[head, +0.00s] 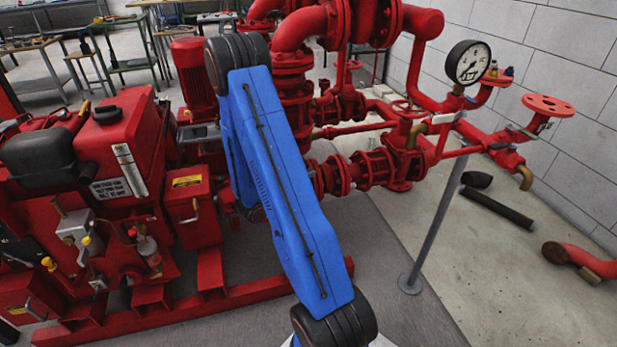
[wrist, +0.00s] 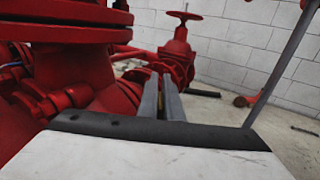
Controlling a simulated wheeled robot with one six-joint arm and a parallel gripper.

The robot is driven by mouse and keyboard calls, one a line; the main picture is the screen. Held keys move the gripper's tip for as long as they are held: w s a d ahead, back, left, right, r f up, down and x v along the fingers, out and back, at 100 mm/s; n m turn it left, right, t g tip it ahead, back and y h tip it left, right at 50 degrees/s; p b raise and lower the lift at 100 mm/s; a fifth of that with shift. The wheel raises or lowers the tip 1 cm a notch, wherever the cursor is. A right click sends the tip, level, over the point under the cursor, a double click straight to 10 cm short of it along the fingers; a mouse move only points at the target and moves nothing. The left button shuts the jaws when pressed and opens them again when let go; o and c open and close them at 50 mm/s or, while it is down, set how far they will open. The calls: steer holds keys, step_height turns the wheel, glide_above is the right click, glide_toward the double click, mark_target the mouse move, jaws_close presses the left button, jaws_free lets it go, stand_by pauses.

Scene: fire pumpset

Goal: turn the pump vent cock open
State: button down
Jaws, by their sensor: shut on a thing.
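My gripper (wrist: 161,84) shows in the wrist view as two grey fingers close together, pointing away beside the red pump casing (wrist: 75,75). A small, dark yellowish bit shows low between the fingers; I take it to be the pump vent cock (wrist: 161,104). The fingers are shut on it and hide most of it, so its handle angle cannot be told. In the head view my blue arm reaches toward the red pump pipework (head: 292,85) and hides the gripper and the cock.
A pressure gauge (head: 467,63) stands on the pipework at the right. A grey support post (head: 436,220) rises from the floor. A red handwheel valve (wrist: 180,40) stands beyond the fingers. The red engine set (head: 110,150) fills the left.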

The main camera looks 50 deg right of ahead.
steer(key=shift+w+n+t, duration=0.2)
steer(key=shift+n+t, duration=0.4)
steer(key=shift+t, duration=0.35)
steer(key=shift+w+n+t, duration=0.25)
steer(key=shift+n+t, duration=0.35)
steer(key=shift+t, duration=0.3)
steer(key=shift+w+n+t, duration=0.2)
steer(key=shift+n+t, duration=0.4)
steer(key=shift+t, duration=0.35)
steer(key=shift+y, duration=0.3)
steer(key=c, duration=1.9)
jaws_free()
steer(key=shift+a, duration=0.1)
steer(key=shift+c, duration=0.2)
